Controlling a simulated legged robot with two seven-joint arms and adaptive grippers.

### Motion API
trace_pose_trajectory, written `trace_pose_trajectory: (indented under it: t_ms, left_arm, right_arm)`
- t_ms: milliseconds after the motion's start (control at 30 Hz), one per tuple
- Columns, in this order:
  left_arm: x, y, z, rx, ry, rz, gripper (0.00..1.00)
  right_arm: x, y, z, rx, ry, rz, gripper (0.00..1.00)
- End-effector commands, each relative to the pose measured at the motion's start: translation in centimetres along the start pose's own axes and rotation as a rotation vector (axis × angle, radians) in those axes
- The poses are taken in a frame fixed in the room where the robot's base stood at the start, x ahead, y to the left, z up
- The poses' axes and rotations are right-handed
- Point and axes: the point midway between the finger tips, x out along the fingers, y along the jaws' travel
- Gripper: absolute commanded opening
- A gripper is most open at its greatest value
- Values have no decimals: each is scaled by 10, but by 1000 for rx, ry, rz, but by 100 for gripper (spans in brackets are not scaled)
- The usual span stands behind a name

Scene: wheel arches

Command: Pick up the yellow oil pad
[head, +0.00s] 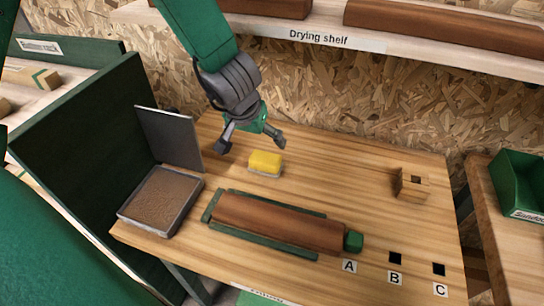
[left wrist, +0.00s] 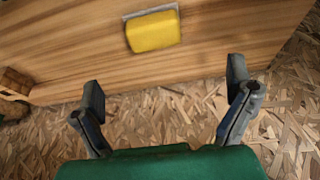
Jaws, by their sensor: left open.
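The yellow oil pad (head: 265,161) lies on the wooden table (head: 370,165), on a thin grey-white base. It also shows in the left wrist view (left wrist: 153,31), near the top middle. My left gripper (head: 252,143) is open and empty, above and a little behind the pad in the head view. In the left wrist view its two fingers (left wrist: 165,118) are spread wide, with the pad beyond them and between their lines. My right gripper is not in view.
A brown cylinder (head: 280,222) lies in a green cradle in front of the pad. An open tin (head: 160,201) with a raised lid (head: 168,138) stands to the left. A small wooden block (head: 411,184) is at right. The drying shelf (head: 390,48) runs above.

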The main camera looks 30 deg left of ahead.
Motion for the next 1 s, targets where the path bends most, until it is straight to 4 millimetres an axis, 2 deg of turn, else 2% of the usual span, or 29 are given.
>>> trace_pose_trajectory:
  t_ms: [33,100,300,533,800,1000]
  left_arm:
    - [16,0,3,-3,-4,0,97]
    - [31,1,2,-2,-4,0,97]
    - [65,-1,0,-2,-6,0,97]
    - [79,0,0,-3,-3,0,97]
    - [118,5,0,-1,-5,-1,97]
    - [122,6,0,0,-1,-1,97]
  right_arm:
    - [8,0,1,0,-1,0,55]
    - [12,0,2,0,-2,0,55]
    - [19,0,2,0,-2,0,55]
    - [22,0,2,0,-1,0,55]
    - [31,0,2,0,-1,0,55]
    - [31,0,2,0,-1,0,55]
